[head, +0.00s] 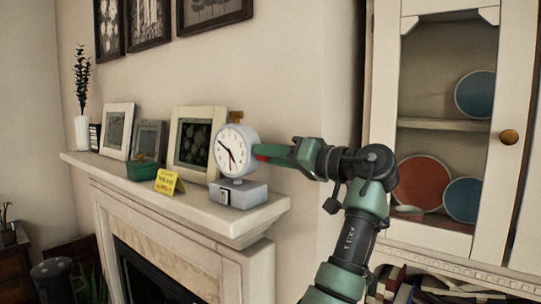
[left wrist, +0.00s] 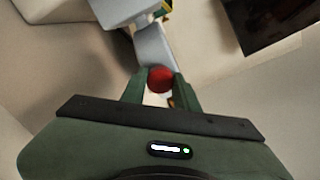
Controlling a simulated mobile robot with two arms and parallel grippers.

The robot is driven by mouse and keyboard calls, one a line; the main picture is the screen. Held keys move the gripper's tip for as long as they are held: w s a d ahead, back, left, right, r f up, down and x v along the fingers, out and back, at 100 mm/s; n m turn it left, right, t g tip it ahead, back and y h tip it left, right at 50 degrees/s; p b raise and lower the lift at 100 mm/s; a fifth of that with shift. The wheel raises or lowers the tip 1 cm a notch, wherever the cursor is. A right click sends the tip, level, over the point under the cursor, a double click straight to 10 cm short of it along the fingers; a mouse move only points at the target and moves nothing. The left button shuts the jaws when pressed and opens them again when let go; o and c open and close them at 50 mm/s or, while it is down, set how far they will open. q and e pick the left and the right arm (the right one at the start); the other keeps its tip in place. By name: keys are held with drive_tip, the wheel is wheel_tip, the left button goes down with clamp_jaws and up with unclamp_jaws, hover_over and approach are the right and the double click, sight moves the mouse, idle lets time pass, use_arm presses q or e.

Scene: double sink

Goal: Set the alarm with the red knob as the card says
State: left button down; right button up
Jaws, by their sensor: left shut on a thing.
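A white alarm clock (head: 233,150) with a round face stands on a grey box base on the mantel. One dark hand points to the upper left; a hand also points to the lower right, its colour hard to tell. The red knob (left wrist: 160,79) is at the clock's right side; in the head view only a bit of red shows. My left gripper (head: 266,154) reaches it from the right, its fingers shut on the knob, one on each side (left wrist: 158,88). A yellow card (head: 168,182) stands left of the clock; its writing is too small to read. My right gripper is not in view.
The mantel (head: 222,218) also holds a green dish (head: 141,171), several picture frames (head: 193,141) and a white vase (head: 82,133). A glass-front cabinet (head: 384,90) with plates stands at the right, behind my arm.

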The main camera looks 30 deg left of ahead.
use_arm(q)
drive_tip(key=c, duration=1.1)
unclamp_jaws()
drive_tip(key=shift+o, duration=0.2)
drive_tip(key=d+b, duration=0.2)
drive_tip(key=d, duration=0.5)
drive_tip(key=shift+s+d, duration=0.3)
drive_tip(key=shift+d, duration=0.1)
